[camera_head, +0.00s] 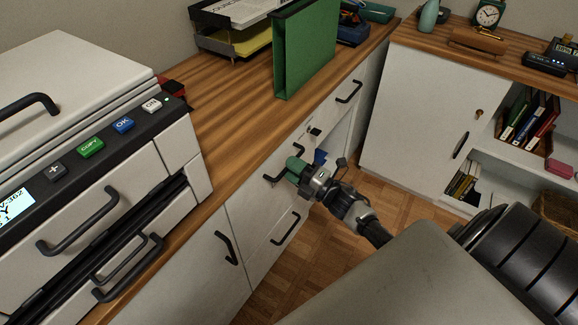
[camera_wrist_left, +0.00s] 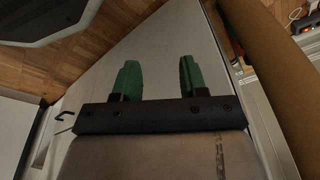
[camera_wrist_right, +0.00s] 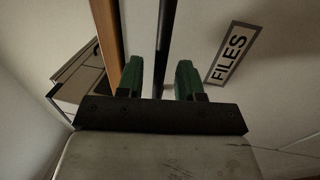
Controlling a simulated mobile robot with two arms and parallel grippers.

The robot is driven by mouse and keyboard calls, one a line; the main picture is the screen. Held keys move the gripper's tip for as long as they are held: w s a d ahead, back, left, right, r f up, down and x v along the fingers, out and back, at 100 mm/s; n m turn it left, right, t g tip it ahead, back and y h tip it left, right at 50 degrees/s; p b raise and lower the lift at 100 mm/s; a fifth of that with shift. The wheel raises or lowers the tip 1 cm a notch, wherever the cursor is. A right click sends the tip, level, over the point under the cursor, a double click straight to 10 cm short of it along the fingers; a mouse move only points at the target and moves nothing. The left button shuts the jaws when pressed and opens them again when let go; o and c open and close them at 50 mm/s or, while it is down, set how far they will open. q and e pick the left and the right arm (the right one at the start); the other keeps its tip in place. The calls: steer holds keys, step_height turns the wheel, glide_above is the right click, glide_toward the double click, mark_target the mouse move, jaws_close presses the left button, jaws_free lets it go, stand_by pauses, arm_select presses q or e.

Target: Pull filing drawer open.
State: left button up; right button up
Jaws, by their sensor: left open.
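The white desk cabinet carries dark bar handles, one on the lower drawer front (camera_head: 268,243). My right gripper (camera_head: 295,168) is at the drawer handle (camera_head: 270,179) above that one, its green fingertips beside or over the bar. In the right wrist view the fingers (camera_wrist_right: 159,80) are apart, and a dark bar (camera_wrist_right: 166,40) runs up between them. A FILES label (camera_wrist_right: 233,54) shows on the white front there. I cannot tell whether the fingers touch the bar. The drawer looks shut. My left gripper (camera_wrist_left: 160,80) is open and empty in the left wrist view, outside the head view.
A printer (camera_head: 90,130) stands on the wooden desktop (camera_head: 215,95) at left. A green binder (camera_head: 305,50) and a paper tray (camera_head: 228,42) stand farther back. A white shelf cabinet (camera_head: 415,110) is at right. Wooden floor (camera_head: 300,265) lies clear in front of the drawers.

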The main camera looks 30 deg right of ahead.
steer(key=shift+w+a+r, duration=0.15)
steer(key=shift+w+a, duration=0.1)
steer(key=shift+w, duration=0.35)
arm_select(q)
steer(key=shift+r, duration=0.1)
arm_select(e)
jaws_close()
steer(key=shift+s, duration=0.1)
